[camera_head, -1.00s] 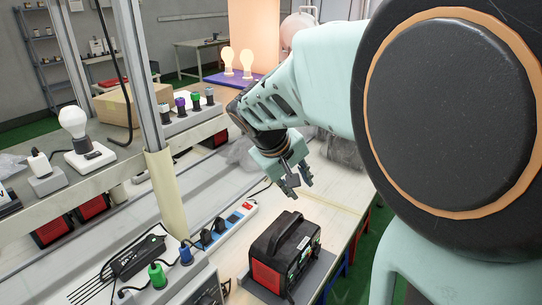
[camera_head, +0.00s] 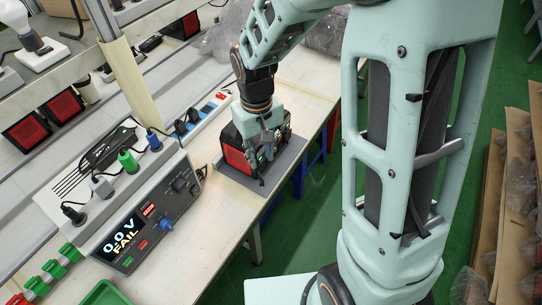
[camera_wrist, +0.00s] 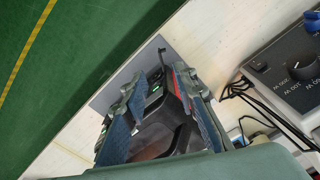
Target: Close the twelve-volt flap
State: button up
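The black power station (camera_head: 234,152) with red side panels stands on a grey mat (camera_head: 231,183) on the bench. My gripper (camera_head: 265,168) points down in front of its front face and hides much of that face in the head view. In the wrist view my gripper (camera_wrist: 160,84) has its two fingers spread apart, with nothing held between them. The dark body of the power station (camera_wrist: 158,137) shows between and beyond the fingers, with small green lights on it. I cannot make out the twelve-volt flap or whether it is open, nor whether a finger touches the power station.
A grey tester (camera_head: 150,218) reading "0.0 V FAIL" stands to the left, with plugs on top. A shelf post (camera_head: 128,75) rises at the back left. Green floor lies right of the bench edge.

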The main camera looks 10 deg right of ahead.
aim_at(261, 179)
notch_tip(261, 179, down, 11)
jog(key=shift+s+a+f, duration=0.1)
jog(key=shift+s+a, duration=0.05)
dwell(0.4)
jog(key=shift+c, duration=0.4)
grip_shut()
